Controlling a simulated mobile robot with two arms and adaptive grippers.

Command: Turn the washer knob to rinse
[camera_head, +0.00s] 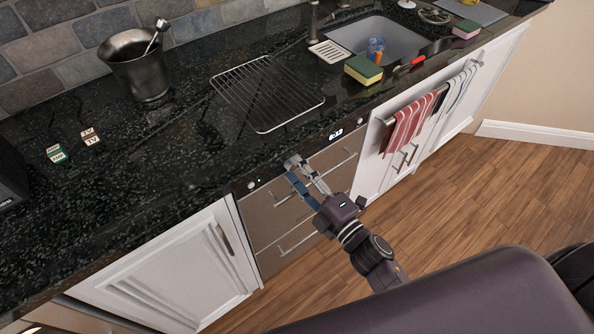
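The washer is a brown, two-drawer appliance (275,223) built in under the dark counter. Its narrow front panel carries a lit display (335,134), a small round light-coloured control (251,186) at the left end and another round control (360,121) at the right end. My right gripper (293,169) reaches up from the lower right, its fingertips at the middle of the panel, just under the counter edge. A gap shows between its fingers, but the tips are too small to tell whether they grip anything. Knob markings are not readable. My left gripper is not in view.
A wire rack (266,94), a metal bucket (139,76) and a sponge (363,70) stand on the counter. A sink (379,36) is behind. Red-striped towel (410,124) hangs right of the washer. The wooden floor (470,190) is clear at right.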

